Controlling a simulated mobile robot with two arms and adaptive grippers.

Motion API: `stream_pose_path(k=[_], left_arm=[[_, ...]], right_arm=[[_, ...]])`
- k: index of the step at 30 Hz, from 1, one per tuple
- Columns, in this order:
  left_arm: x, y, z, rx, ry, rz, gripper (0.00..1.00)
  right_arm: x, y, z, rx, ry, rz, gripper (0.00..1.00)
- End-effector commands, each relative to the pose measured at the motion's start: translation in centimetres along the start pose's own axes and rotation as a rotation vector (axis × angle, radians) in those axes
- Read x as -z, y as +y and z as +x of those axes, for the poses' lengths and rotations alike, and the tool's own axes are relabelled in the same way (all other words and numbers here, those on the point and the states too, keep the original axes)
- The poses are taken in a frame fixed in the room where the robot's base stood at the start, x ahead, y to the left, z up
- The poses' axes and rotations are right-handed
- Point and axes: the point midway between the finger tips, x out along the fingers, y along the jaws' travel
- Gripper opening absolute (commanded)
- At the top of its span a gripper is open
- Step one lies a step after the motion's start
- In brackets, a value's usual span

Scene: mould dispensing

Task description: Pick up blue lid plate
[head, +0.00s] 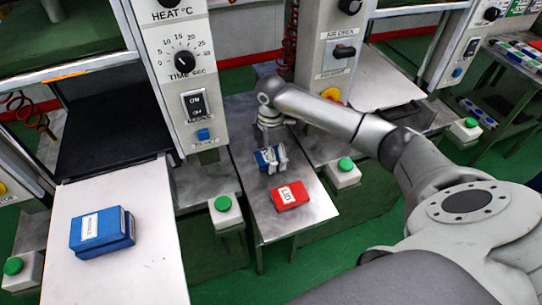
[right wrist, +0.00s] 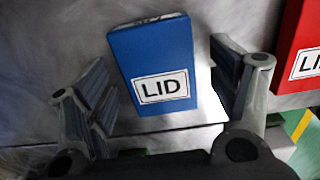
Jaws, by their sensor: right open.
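The blue lid plate (head: 262,158) lies on the narrow metal table between the two machine columns. In the right wrist view the blue lid plate (right wrist: 150,60) shows a white LID label facing the camera. My right gripper (head: 272,160) is over it, partly covering it in the head view. In the right wrist view my right gripper (right wrist: 158,75) is open, with one finger on each side of the plate and visible gaps between. My left gripper is not in view.
A red lid plate (head: 290,196) lies close by, nearer the table's front edge; it also shows in the right wrist view (right wrist: 300,50). A blue block (head: 102,232) sits on the left metal shelf (head: 140,265). Green-button boxes (head: 224,212) and (head: 343,174) flank the table.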

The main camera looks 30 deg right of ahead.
Motion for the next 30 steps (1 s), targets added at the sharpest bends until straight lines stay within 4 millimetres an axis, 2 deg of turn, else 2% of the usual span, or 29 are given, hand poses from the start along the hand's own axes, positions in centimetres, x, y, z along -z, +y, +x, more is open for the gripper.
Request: stream_pose_path(k=[27, 28, 30], left_arm=[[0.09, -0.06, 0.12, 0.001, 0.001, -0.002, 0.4], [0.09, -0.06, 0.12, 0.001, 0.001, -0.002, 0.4], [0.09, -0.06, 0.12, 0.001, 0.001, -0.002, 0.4]], right_arm=[[0.0, 0.01, 0.47, 0.0, 0.0, 0.0, 0.8], [0.0, 0.01, 0.47, 0.0, 0.0, 0.0, 0.79], [0.0, 0.01, 0.47, 0.0, 0.0, 0.0, 0.7]])
